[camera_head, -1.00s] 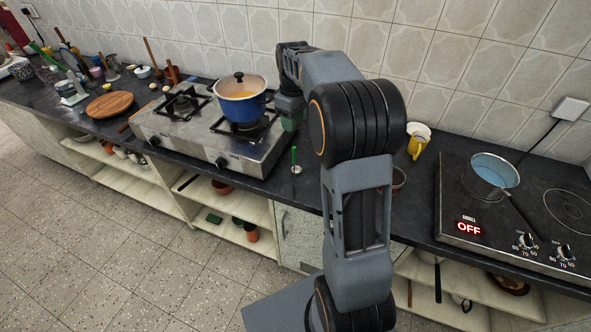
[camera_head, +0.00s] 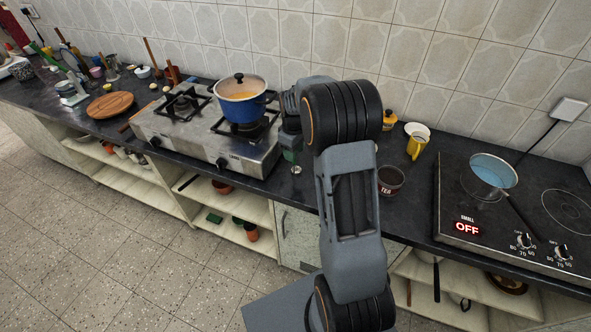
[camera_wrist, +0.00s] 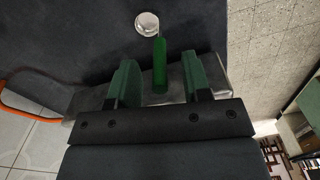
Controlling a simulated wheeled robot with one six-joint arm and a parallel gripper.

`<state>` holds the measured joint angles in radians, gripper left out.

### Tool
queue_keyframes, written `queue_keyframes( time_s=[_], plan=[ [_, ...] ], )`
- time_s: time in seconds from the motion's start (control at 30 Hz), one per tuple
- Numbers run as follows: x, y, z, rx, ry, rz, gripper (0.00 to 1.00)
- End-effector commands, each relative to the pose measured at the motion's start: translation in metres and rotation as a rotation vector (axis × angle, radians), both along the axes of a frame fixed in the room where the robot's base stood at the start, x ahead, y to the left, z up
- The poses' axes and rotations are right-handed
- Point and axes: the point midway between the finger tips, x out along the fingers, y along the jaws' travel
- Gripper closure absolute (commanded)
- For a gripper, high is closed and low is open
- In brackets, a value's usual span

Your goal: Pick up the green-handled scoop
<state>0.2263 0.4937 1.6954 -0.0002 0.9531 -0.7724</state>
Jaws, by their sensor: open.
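The green-handled scoop shows in the wrist view, its green handle (camera_wrist: 160,68) between my two green fingers and its round steel bowl (camera_wrist: 147,23) beyond the fingertips. My gripper (camera_wrist: 159,60) is open, with a visible gap on each side of the handle. In the head view, the scoop's small steel end (camera_head: 296,170) shows on the dark counter to the right of the gas stove. My gripper (camera_head: 291,156) is low just above it there, partly hidden by my arm. The handle is hidden in the head view.
The gas stove (camera_head: 190,135) with a blue pot (camera_head: 240,103) stands close left of my gripper. To the right are a TEA tin (camera_head: 390,180), a yellow-handled cup (camera_head: 416,146) and a hob (camera_head: 455,205) holding a pan (camera_head: 490,172). The tiled wall is behind.

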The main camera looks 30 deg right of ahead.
Motion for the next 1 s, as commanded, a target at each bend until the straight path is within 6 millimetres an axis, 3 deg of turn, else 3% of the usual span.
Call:
queue_keyframes(
  time_s=[0.17, 0.43, 0.87, 1.0],
  plan=[
    [0.0, 0.0, -0.014, 0.0, 0.0, 0.0, 0.56],
    [0.0, 0.0, -0.016, 0.0, -0.001, 0.0, 0.57],
    [0.0, 0.0, -0.015, 0.0, -0.001, 0.0, 0.98],
    [0.0, 0.0, -0.015, 0.0, -0.001, 0.0, 1.0]
  ],
)
